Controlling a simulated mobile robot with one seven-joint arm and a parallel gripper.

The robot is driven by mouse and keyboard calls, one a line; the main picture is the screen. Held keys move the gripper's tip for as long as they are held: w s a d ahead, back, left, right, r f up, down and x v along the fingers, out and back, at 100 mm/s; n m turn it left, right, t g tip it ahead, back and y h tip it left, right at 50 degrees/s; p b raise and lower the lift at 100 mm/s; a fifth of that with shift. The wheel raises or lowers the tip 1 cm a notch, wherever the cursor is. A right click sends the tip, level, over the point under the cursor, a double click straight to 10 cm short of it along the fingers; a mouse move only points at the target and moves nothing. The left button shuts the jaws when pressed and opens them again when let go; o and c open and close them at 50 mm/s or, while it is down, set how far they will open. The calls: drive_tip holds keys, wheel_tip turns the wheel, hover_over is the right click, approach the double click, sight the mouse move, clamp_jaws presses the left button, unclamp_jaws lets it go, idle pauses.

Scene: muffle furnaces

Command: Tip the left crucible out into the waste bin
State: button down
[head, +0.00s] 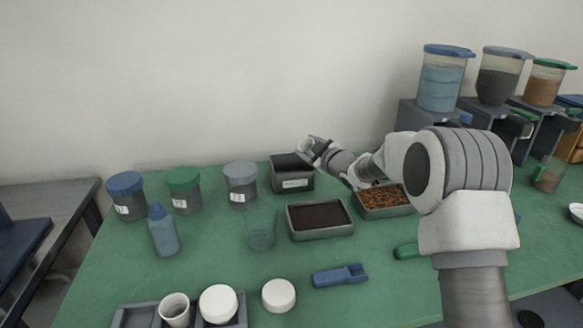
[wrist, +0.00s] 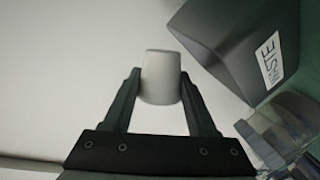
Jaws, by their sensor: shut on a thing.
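My gripper (wrist: 160,88) is shut on a small whitish crucible (wrist: 160,72), held between its two fingers. In the head view my gripper (head: 308,148) is above the right part of the dark waste bin (head: 291,183), near the wall. The held crucible (head: 304,145) is small there and looks tilted. The bin's labelled side shows in the wrist view (wrist: 235,45), to the right of the crucible and apart from it. I cannot see the crucible's mouth or any contents, nor the bin's inside.
A grey rack (head: 138,317) at the front left holds an open white crucible (head: 174,312) and a white-lidded one (head: 218,303). A grey-lidded jar (head: 241,184) stands left of the bin; a soil tray (head: 320,234) is in front.

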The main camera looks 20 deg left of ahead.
drive_tip(key=shift+b, duration=0.3)
drive_tip(key=shift+f+n+b, duration=0.1)
drive_tip(key=shift+n+b, duration=0.2)
drive_tip(key=shift+b, duration=0.25)
drive_tip(key=shift+n+b, duration=0.4)
drive_tip(key=shift+b, duration=0.65)
drive_tip(key=shift+s+a+n+t+b, duration=0.1)
drive_tip(key=shift+n+t+b, duration=0.2)
drive_tip(key=shift+b, duration=0.5)
drive_tip(key=shift+n+b, duration=0.4)
drive_tip(key=shift+b, duration=0.65)
drive_tip(key=shift+r, duration=0.2)
drive_tip(key=shift+s+n+b, duration=0.1)
drive_tip(key=shift+n+b, duration=0.4)
drive_tip(key=shift+b, duration=0.2)
drive_tip(key=shift+a+r+n+t, duration=0.1)
drive_tip(key=shift+r+n+t, duration=0.05)
drive_tip(key=shift+n+t, duration=0.2)
